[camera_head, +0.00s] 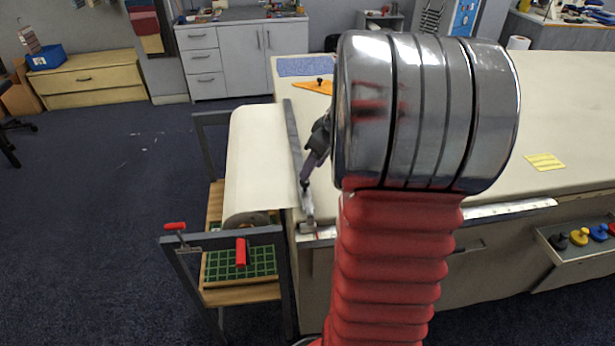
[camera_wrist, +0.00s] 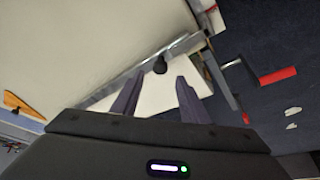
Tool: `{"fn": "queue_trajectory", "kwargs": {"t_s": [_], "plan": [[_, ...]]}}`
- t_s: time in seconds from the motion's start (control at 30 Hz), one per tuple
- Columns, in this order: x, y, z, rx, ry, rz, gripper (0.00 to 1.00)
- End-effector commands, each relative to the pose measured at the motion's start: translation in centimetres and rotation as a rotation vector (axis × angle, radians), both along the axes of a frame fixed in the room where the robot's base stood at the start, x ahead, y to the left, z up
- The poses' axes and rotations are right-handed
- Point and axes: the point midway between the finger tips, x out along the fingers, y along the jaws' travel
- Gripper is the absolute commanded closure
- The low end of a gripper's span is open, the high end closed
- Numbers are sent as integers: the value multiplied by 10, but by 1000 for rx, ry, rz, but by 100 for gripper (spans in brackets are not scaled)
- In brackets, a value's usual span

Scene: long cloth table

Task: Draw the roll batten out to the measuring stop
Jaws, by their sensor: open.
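The batten (camera_head: 292,135) is a long grey metal bar at the left end of the table, along the edge of the cream roll (camera_head: 255,160). In the wrist view the batten (camera_wrist: 120,82) crosses diagonally, with a dark round knob (camera_wrist: 160,65) on it. My gripper (camera_head: 306,187) reaches down by the batten, partly hidden by my arm. In the wrist view my gripper (camera_wrist: 160,77) is open; the knob shows just beyond and between the fingertips. I cannot tell whether they touch it. I cannot pick out the measuring stop for certain.
A metal scale (camera_head: 510,209) runs along the table's front edge. An orange triangular piece (camera_head: 313,87) lies at the back left of the cream table (camera_head: 560,110). A yellow card (camera_head: 544,161) lies at right. The roll frame (camera_head: 222,238) has red handles (camera_head: 241,252).

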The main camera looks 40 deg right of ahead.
Motion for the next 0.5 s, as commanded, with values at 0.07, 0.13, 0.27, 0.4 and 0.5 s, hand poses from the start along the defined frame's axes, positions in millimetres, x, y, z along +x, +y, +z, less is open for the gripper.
{"fn": "queue_trajectory", "kwargs": {"t_s": [0.07,0.13,0.27,0.4,0.5], "plan": [[5,2,-13,3,3,2,60],[9,3,-23,3,3,2,60],[15,4,-39,3,1,1,60],[20,4,-51,1,1,2,60],[22,4,-54,0,0,1,60]]}}
